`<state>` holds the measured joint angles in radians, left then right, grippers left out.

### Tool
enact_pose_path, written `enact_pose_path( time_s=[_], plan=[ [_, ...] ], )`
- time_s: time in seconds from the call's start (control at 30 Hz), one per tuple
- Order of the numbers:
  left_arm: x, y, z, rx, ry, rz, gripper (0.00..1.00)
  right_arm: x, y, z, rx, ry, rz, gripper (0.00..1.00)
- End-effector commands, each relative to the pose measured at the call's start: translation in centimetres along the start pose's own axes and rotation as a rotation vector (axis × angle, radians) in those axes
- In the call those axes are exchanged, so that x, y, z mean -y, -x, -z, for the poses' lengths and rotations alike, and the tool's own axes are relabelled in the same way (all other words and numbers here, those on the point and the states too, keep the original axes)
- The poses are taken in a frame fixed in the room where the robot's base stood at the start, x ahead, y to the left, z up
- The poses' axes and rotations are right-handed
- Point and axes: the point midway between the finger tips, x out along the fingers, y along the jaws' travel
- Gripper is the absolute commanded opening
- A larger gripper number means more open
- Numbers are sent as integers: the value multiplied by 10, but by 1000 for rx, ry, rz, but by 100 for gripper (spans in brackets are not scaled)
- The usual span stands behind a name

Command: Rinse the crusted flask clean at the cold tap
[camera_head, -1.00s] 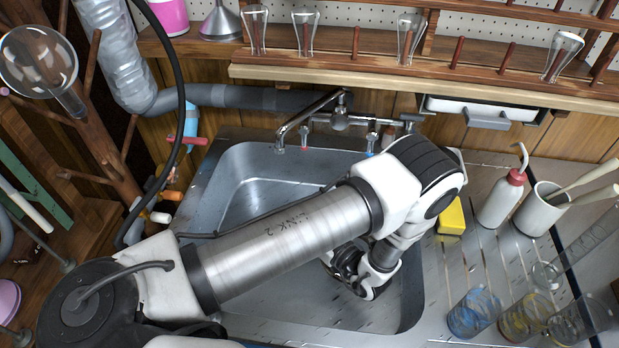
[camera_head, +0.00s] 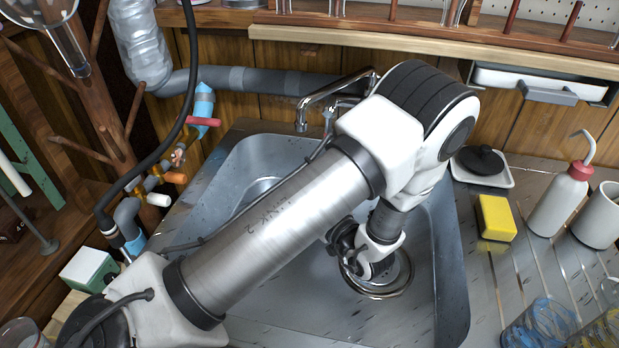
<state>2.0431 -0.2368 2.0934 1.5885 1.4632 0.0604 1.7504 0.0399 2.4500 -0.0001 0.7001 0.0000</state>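My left arm reaches in from the left across the metal sink (camera_head: 232,230). My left gripper (camera_head: 338,246) hangs low inside the basin, partly hidden by its own wrist, so its fingers and any hold cannot be made out. No crusted flask can be made out in the sink. The tap (camera_head: 318,100) stands at the back of the sink, its spout tip left of my elbow. Its cold handle is hidden behind my arm. My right gripper is out of view.
A round shiny ring (camera_head: 378,292) lies under my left wrist. A yellow sponge (camera_head: 496,217), a red-capped wash bottle (camera_head: 560,200) and stained beakers (camera_head: 538,326) stand on the right drainboard. Pipes with a red valve handle (camera_head: 203,121) and a wooden rack (camera_head: 110,130) stand left.

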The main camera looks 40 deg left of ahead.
Motion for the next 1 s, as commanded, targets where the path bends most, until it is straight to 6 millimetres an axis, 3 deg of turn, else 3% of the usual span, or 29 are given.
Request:
enact_pose_path(
  time_s=[0.53,0.57,0.6,0.63,1.0],
  plan=[
    [0,1,-12,1,-1,-2,0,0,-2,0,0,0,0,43],
    [0,1,-12,1,-1,-2,32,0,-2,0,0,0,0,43],
    [0,1,-12,1,-1,-2,46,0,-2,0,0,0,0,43],
    [0,1,-12,1,-2,-2,54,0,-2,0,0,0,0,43],
    [-1,1,-6,0,0,-2,54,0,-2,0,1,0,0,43]
  ],
)
